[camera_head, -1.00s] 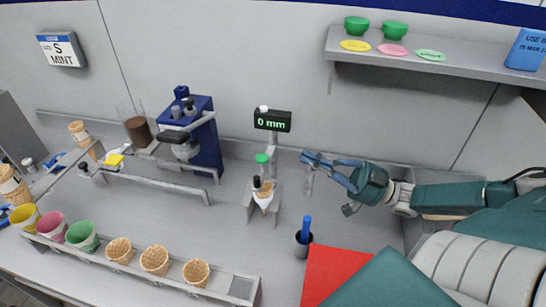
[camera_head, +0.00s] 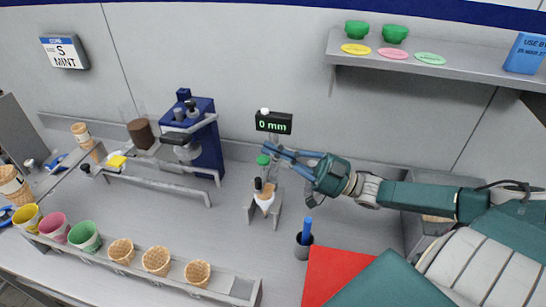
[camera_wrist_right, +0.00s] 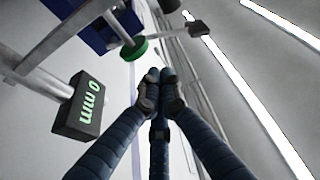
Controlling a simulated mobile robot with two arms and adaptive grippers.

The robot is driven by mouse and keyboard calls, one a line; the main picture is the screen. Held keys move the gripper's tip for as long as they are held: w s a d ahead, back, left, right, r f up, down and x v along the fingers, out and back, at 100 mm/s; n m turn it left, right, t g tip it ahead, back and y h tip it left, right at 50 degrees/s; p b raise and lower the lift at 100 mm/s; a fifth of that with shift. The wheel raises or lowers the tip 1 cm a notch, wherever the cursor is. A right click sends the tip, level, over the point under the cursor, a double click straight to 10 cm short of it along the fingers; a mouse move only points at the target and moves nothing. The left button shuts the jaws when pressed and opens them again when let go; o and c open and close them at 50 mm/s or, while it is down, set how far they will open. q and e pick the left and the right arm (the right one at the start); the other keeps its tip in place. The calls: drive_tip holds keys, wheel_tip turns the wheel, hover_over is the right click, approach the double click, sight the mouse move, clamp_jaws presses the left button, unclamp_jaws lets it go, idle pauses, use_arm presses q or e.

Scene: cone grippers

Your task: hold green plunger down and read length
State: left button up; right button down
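The gauge stand has a green plunger knob (camera_head: 263,160) on its post, and the green knob also shows in the right wrist view (camera_wrist_right: 133,50). A black display (camera_head: 273,122) above it reads "0 mm"; the display shows in the right wrist view too (camera_wrist_right: 82,108). A wrapped cone (camera_head: 265,197) stands in the holder below the knob. My right gripper (camera_head: 270,150) reaches in from the right, its tips close to the knob and just under the display. Its fingertips (camera_wrist_right: 160,76) look together and empty, apart from the knob in the wrist view.
A rack of cones and coloured cups (camera_head: 215,284) runs along the front left. A blue machine (camera_head: 205,140) stands left of the gauge. A shelf (camera_head: 440,68) hangs at upper right.

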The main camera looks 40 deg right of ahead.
drive_tip(key=shift+f, duration=1.15)
